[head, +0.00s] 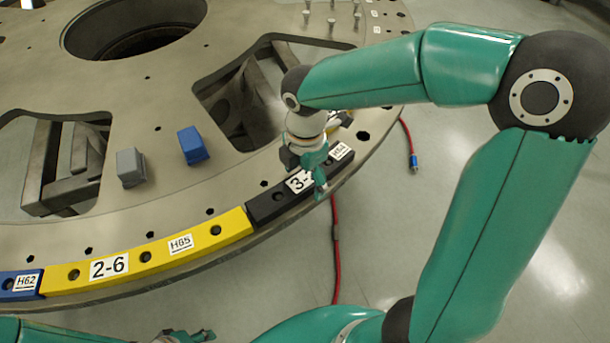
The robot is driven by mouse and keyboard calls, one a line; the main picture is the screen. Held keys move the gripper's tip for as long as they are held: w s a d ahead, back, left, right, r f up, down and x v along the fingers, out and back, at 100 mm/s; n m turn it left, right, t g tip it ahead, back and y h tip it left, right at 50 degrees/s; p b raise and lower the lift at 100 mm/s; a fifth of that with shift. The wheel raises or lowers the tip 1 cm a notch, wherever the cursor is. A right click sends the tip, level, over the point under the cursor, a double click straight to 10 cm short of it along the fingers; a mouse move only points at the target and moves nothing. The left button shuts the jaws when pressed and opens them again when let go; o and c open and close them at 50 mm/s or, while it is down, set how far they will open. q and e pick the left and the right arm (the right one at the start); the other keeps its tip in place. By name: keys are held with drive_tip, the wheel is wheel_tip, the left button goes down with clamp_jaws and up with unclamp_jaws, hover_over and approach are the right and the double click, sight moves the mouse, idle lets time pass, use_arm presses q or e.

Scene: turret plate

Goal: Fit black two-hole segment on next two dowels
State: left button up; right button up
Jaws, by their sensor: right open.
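The black segment (263,209) lies along the plate's rim, its near end against the yellow segment (205,236). It carries a white label reading "3-", partly covered, and a smaller label at its far end. A dark hole shows in its near part; any dowels under it are hidden. My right gripper (319,183) is open over the black segment's far half, fingers pointing down beside and over it. Whether it touches the segment I cannot tell. My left gripper (188,336) shows only partly at the bottom edge, away from the segment.
The turret plate (60,215) has large cutouts. A blue block (193,146) and a grey block (130,167) stand on it. A blue segment (18,285) adjoins the yellow one. Several pins stand at the back. Red hoses (336,250) hang beyond the rim over open floor.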

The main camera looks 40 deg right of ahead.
wheel_tip(320, 180, up, 12)
idle(0.6)
idle(0.5)
